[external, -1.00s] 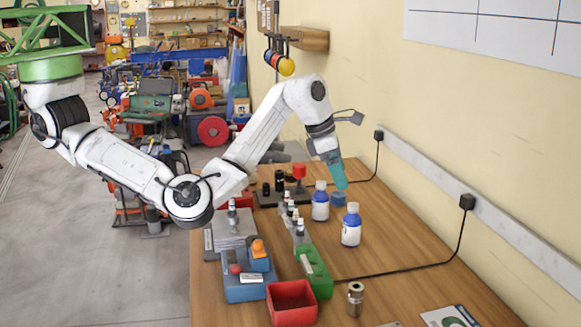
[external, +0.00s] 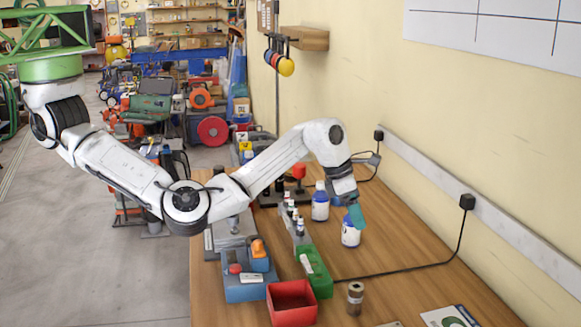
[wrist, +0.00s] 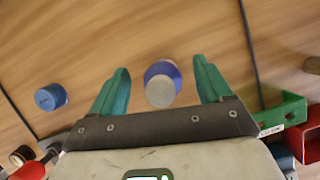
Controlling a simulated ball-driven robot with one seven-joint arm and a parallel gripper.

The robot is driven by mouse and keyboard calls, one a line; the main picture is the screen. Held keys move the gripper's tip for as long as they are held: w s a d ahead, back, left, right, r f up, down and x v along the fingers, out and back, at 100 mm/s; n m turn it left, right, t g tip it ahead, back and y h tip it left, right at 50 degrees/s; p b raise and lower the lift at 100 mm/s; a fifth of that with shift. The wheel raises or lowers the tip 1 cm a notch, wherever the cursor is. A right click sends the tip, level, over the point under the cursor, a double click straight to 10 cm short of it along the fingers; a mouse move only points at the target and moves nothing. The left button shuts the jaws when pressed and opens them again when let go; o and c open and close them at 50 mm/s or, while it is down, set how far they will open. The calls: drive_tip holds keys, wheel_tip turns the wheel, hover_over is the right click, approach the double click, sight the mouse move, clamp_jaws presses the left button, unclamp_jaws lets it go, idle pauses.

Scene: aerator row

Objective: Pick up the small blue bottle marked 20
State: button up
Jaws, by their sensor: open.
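A white-capped bottle with a blue and white body (external: 350,236) stands upright on the wooden bench, nearest the wall. In the wrist view it is seen from above, as a blue body (wrist: 163,70) with a pale round cap. My gripper (wrist: 161,66) is open, its teal fingers one on each side of this bottle with gaps. In the external view my gripper (external: 357,214) is over the bottle and hides its cap. A similar bottle (external: 320,206) stands farther back. A small low blue cylinder (wrist: 50,97) lies off to the left in the wrist view. No marking 20 is readable.
Several small dropper bottles (external: 299,229) stand in a row left of the bottles. A green bracket (external: 316,272), a red bin (external: 291,302) and a metal cylinder (external: 355,298) are nearer. A black cable (external: 420,268) crosses the bench. Bare wood lies right of the bottle.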

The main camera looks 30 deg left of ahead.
drive_tip(key=shift+d+f, duration=0.1)
drive_tip(key=shift+f, duration=0.15)
drive_tip(key=shift+c, duration=0.4)
drive_tip(key=c, duration=1)
drive_tip(key=shift+c, duration=0.5)
drive_tip(key=shift+r, duration=0.15)
